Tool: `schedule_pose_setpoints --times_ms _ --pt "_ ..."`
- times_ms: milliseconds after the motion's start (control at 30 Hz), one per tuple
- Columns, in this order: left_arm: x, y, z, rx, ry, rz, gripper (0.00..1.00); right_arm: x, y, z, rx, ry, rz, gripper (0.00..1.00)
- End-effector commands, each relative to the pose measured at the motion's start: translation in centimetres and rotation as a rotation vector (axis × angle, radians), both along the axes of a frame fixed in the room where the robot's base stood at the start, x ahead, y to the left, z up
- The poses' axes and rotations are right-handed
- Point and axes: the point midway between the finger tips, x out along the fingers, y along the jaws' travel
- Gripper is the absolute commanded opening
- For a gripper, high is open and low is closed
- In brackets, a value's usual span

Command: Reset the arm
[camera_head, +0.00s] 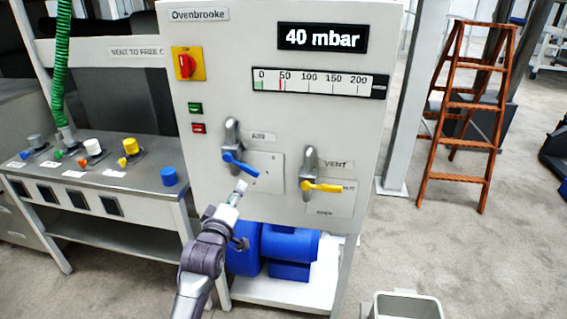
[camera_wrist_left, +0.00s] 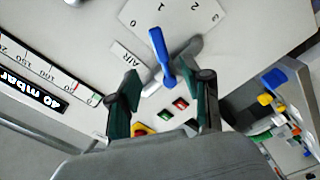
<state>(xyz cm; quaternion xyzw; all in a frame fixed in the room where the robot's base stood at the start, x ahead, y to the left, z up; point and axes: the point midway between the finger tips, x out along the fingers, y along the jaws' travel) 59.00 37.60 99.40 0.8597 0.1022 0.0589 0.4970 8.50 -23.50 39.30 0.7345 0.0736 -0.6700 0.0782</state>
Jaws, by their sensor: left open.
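My left gripper (camera_head: 238,196) is in front of the grey Ovenbrooke panel (camera_head: 225,75), just below the blue AIR lever (camera_head: 240,165). In the left wrist view my left gripper (camera_wrist_left: 168,95) has its two dark green fingers spread apart with nothing between them. The blue AIR lever (camera_wrist_left: 162,60) shows just beyond the fingertips, roughly centred between them; I cannot tell whether they touch it. In the head view the lever slants down to the right. My right gripper is not in view.
The yellow VENT lever (camera_head: 322,187) points right, beside the AIR lever. The display (camera_head: 322,38) reads 40 mbar. A blue motor unit (camera_head: 290,245) sits below the panel. A bench (camera_head: 110,178) with coloured fittings stands left. A grey bin (camera_head: 407,305) and wooden ladder (camera_head: 468,110) are right.

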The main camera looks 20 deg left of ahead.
Motion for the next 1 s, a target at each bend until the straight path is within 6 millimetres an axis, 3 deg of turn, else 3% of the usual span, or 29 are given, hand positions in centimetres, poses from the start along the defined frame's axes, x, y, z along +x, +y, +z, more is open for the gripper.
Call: schedule_pose_setpoints --times_ms 167,267,367,433,567,700,767,867,1000 --pt "0.1 -0.1 -0.7 0.006 0.015 -0.003 0.49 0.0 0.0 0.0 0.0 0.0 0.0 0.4" --pt "0.3 -0.7 -3.7 0.032 0.078 -0.016 0.49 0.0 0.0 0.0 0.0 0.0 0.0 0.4" --pt "0.2 -1.9 -9.5 0.088 0.198 -0.049 0.49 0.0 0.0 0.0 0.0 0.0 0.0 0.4" --pt "-0.5 -3.1 -14.7 0.142 0.302 -0.084 0.49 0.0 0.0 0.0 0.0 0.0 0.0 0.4" --pt "-3.1 -5.4 -24.2 0.248 0.494 -0.169 0.49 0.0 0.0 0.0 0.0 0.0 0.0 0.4" --pt "-7.9 -7.8 -33.6 0.365 0.687 -0.279 0.49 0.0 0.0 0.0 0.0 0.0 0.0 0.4" --pt "-10.5 -8.8 -37.3 0.413 0.765 -0.333 0.49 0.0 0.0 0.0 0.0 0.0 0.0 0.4" --pt "-15.5 -10.3 -42.9 0.494 0.889 -0.43 0.49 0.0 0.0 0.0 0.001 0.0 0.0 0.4" --pt "-23.7 -12.1 -49.7 0.602 1.051 -0.584 0.49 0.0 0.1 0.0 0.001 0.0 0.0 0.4"
